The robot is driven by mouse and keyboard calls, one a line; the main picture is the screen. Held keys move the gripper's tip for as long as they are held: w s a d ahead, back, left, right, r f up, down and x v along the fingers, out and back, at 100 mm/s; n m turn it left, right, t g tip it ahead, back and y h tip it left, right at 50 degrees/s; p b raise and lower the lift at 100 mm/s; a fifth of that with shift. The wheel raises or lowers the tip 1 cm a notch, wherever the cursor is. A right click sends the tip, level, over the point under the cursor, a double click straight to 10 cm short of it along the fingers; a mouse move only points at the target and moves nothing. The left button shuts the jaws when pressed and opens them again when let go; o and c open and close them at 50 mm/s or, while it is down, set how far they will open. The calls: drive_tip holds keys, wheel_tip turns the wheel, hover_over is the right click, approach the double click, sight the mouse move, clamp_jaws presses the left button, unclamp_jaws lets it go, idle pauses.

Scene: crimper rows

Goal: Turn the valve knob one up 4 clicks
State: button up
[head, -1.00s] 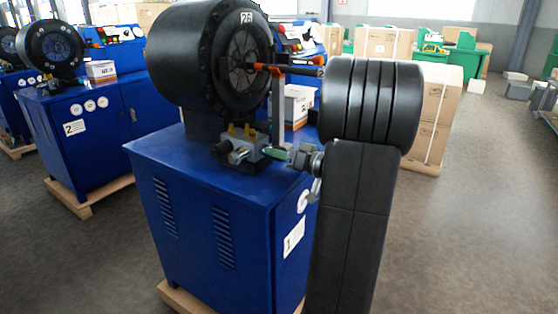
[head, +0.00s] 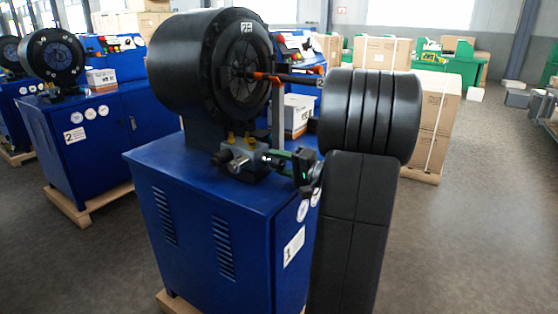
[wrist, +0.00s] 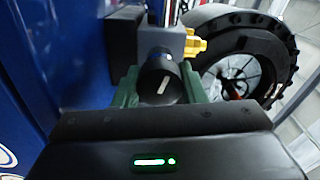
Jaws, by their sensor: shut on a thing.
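The valve knob (wrist: 158,72) is black and round with a white line on its face, near the middle of the wrist view. The line leans slightly to the right of upright. The green fingers of my gripper (wrist: 158,86) stand on both sides of the knob and are shut on it. In the head view my gripper (head: 277,161) is at the right side of the grey valve block (head: 240,158), on top of the blue machine (head: 210,185). The gripped knob is hard to make out there.
A big black crimper head (head: 205,75) rises behind the valve block. Yellow fittings (wrist: 194,43) sit close to the knob. An orange-tipped rod (head: 300,79) passes above my gripper. A second blue machine (head: 90,145) stands at left; open floor lies to the right.

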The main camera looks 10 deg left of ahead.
drive_tip(key=shift+m+p, duration=0.8)
drive_tip(key=shift+m, duration=1.1)
drive_tip(key=o, duration=1)
drive_tip(key=shift+d, duration=0.15)
drive_tip(key=v, duration=1.3)
drive_tip(key=shift+s+d, duration=0.1)
drive_tip(key=shift+d, duration=0.2)
